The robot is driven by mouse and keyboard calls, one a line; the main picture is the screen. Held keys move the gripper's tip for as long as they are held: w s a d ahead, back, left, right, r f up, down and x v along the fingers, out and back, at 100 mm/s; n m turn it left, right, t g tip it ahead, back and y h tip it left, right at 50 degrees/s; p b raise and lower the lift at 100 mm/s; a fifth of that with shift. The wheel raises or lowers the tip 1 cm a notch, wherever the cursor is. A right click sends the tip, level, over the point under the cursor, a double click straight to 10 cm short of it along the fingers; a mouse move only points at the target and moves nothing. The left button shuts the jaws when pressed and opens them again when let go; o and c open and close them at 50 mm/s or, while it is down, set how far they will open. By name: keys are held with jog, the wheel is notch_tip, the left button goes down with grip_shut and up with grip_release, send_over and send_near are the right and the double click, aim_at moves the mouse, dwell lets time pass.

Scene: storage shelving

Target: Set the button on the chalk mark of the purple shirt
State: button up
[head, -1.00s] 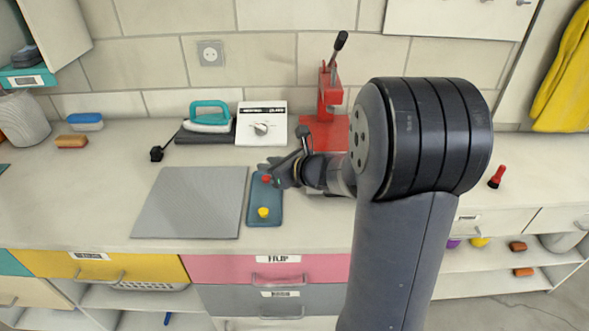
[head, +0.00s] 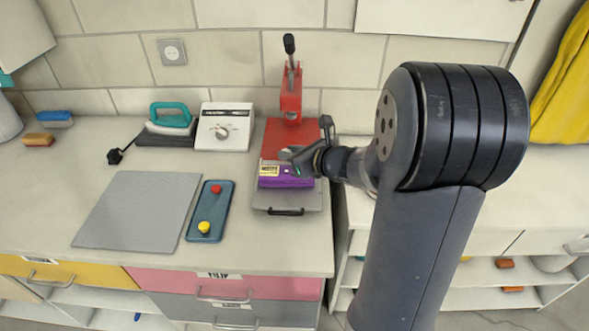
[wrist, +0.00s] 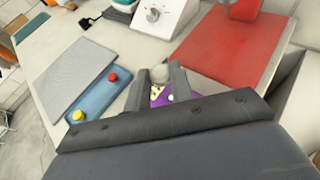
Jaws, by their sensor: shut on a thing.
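The folded purple shirt (head: 285,183) lies on the grey front plate of a red press, with a yellow label and a small pale spot on its top. A strip of it shows between my fingers in the wrist view (wrist: 193,94). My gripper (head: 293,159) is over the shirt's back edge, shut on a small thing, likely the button. A greenish bit shows at its tip; the fingers hide most of it. In the wrist view, my gripper (wrist: 159,82) has a pale round shape between its fingers. I cannot tell whether the held thing touches the cloth.
The red press (head: 290,98) stands behind, its lever upright. A blue tray (head: 207,216) with a red button (head: 216,189) and a yellow button (head: 204,227) lies left, beside a grey mat (head: 138,208). A white control box (head: 224,128) and teal iron (head: 170,115) stand at the back.

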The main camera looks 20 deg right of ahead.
jog(key=shift+f+b, duration=0.3)
jog(key=shift+f, duration=2.3)
jog(key=shift+f, duration=0.1)
jog(key=shift+f, duration=0.1)
jog(key=o, duration=0.9)
jog(key=shift+r, duration=0.2)
jog(key=shift+s+d+r, duration=0.15)
jog(key=shift+s, duration=0.05)
jog(key=v, duration=1.1)
jog(key=shift+s+d, duration=0.1)
jog(key=shift+s, duration=0.2)
